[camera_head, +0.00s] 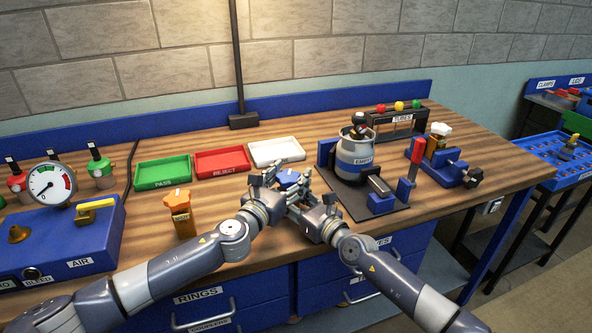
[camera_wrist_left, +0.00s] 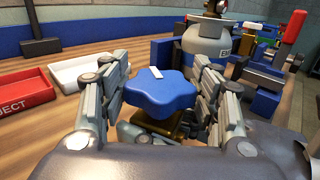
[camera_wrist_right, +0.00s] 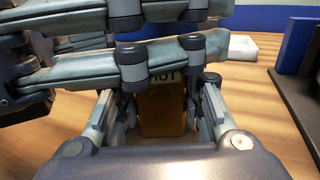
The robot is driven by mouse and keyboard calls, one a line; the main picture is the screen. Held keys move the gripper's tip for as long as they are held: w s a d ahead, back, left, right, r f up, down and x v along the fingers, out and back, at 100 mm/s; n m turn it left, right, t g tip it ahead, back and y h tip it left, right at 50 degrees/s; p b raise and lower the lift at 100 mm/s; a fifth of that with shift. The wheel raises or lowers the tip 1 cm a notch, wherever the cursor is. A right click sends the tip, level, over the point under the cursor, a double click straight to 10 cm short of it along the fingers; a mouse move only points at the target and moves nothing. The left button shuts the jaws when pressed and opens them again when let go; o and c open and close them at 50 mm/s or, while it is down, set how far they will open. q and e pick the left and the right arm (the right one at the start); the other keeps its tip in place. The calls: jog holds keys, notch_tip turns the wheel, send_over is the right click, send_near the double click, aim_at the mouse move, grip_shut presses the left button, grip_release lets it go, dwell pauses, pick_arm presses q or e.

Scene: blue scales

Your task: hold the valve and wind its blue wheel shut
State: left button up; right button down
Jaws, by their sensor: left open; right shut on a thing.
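The valve's blue wheel (camera_wrist_left: 160,93) has a lobed rim and a white mark on top. It shows between my left gripper's fingers in the left wrist view, and partly in the head view (camera_head: 287,178). My left gripper (camera_head: 282,180) is open, with a finger on each side of the wheel; I cannot tell whether they touch it. The valve's brass body (camera_wrist_right: 162,105), with dark lettering, shows in the right wrist view. My right gripper (camera_head: 307,203) is shut on the body, below the wheel. The left fingers cross in front of the body's top in the right wrist view.
Green (camera_head: 163,172), red (camera_head: 222,162) and white (camera_head: 277,151) trays lie behind my grippers. A grey canister (camera_head: 355,155) in a blue fixture stands close on the right.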

aim_at(294, 172)
pick_arm(q)
jog(key=shift+x, duration=1.7)
jog(key=c, duration=0.9)
jog(key=shift+o, duration=0.2)
